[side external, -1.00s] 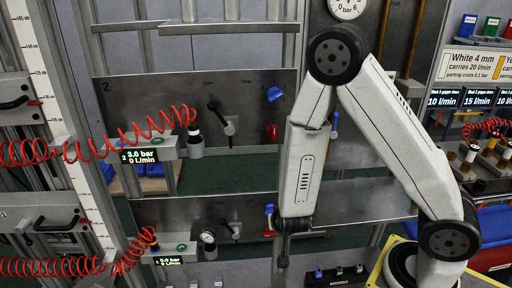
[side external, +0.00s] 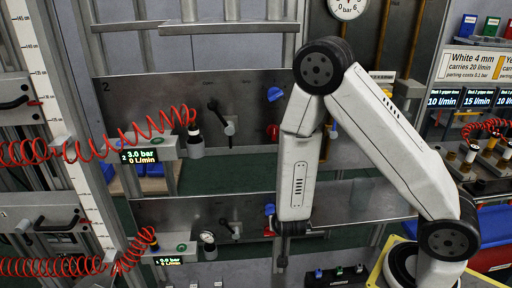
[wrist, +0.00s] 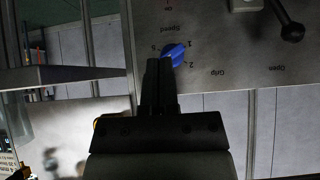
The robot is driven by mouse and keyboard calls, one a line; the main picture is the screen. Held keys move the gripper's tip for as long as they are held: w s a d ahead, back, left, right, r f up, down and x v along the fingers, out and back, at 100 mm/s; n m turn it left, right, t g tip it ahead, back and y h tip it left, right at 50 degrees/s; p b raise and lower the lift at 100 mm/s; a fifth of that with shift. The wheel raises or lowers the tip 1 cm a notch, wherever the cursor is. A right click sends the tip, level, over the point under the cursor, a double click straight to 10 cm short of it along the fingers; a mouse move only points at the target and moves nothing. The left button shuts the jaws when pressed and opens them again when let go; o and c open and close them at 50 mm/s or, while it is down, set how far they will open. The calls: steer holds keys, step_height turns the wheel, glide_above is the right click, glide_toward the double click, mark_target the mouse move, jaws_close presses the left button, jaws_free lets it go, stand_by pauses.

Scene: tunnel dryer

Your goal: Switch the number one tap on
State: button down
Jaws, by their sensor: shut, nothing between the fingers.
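The lower metal plate (side external: 160,216) carries a blue knob (side external: 270,209), a red knob (side external: 269,233) and a dark lever (side external: 229,227). In the wrist view a blue knob (wrist: 175,55) has "Speed", "1" and "2" printed upside down around it. No knob in view is clearly marked as the number one tap. My gripper (side external: 282,262) points down beside the lower plate, right of its blue and red knobs. In the wrist view my shut, empty gripper (wrist: 159,62) overlaps the blue knob's left edge. Whether they touch is unclear.
The upper plate (side external: 160,88), marked 2, has its own blue knob (side external: 275,94), red knob (side external: 272,131) and lever (side external: 226,122). Red coiled hoses (side external: 100,150) hang at left. A dark block (side external: 335,277) stands below right of my gripper. Grey panels lie behind the plates.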

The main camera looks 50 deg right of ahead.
glide_above(269, 232)
steer(key=s, duration=0.2)
step_height(269, 232, down, 7)
steer(key=shift+s+f, duration=0.15)
steer(key=shift+f, duration=1.25)
steer(key=shift+s+d+f+m+t+y, duration=0.15)
steer(key=shift+m+t+y, duration=0.15)
steer(key=shift+t+y, duration=0.1)
steer(key=shift+s+d+f+m+t+y, duration=0.1)
steer(key=shift+s+m+t+y, duration=0.05)
steer(key=shift+m+t+y, duration=0.2)
stand_by(0.4)
steer(key=shift+f, duration=0.1)
steer(key=shift+s+d+f, duration=0.35)
steer(key=shift+f, duration=0.1)
steer(key=shift+s+d+f, duration=0.1)
steer(key=shift+d+f, duration=0.05)
steer(key=shift+f, duration=0.6)
steer(key=shift+s+r, duration=0.1)
stand_by(1.4)
